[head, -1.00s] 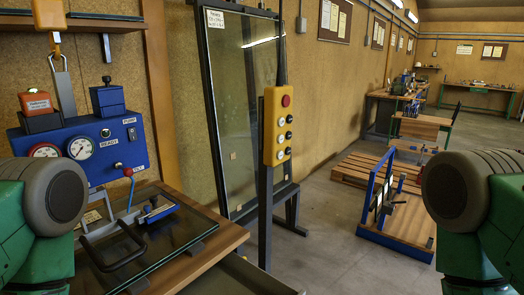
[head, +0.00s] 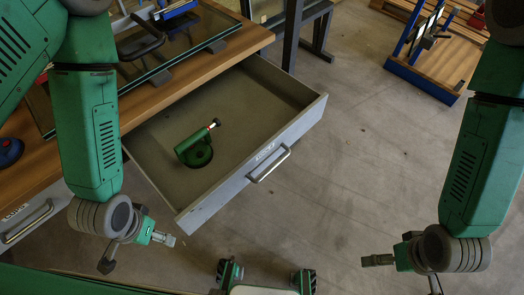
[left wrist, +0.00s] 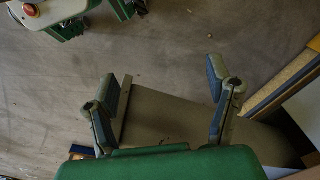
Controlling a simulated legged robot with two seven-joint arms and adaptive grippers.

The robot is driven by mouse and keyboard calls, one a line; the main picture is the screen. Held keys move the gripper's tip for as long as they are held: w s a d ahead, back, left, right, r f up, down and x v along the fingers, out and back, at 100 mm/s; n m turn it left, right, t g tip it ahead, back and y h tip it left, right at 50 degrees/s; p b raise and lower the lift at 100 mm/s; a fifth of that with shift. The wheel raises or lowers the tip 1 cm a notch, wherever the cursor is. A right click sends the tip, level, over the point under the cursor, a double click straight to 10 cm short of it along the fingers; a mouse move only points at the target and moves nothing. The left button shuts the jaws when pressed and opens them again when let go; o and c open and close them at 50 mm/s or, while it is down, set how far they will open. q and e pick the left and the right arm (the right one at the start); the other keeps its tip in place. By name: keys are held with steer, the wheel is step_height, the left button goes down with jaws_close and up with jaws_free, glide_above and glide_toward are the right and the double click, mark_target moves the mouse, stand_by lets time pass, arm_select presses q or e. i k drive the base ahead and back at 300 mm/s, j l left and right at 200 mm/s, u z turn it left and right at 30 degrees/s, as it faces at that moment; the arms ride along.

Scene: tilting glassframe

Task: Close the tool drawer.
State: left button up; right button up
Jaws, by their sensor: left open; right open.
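The tool drawer (head: 215,206) is pulled well out from under the wooden bench in the head view. It has a grey front with a metal bar handle (head: 270,165). A green tool (head: 197,150) lies inside it. My left gripper (head: 138,253) is open and empty, left of the drawer front's near corner and apart from the handle. In the left wrist view its two fingers (left wrist: 168,75) are spread, with a grey-brown surface showing behind them. My right gripper (head: 406,273) is open and empty over the floor, to the right of the drawer and away from it.
The bench top (head: 240,42) carries a glass pane (head: 190,42) with a dark handle on it. A second, shut drawer (head: 28,220) is at the left. A blue-framed wooden stand (head: 425,80) is at the upper right. The floor right of the drawer is clear.

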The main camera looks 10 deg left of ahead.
mark_target(261, 109)
steer(key=l, duration=1.8)
steer(key=i+u, duration=0.05)
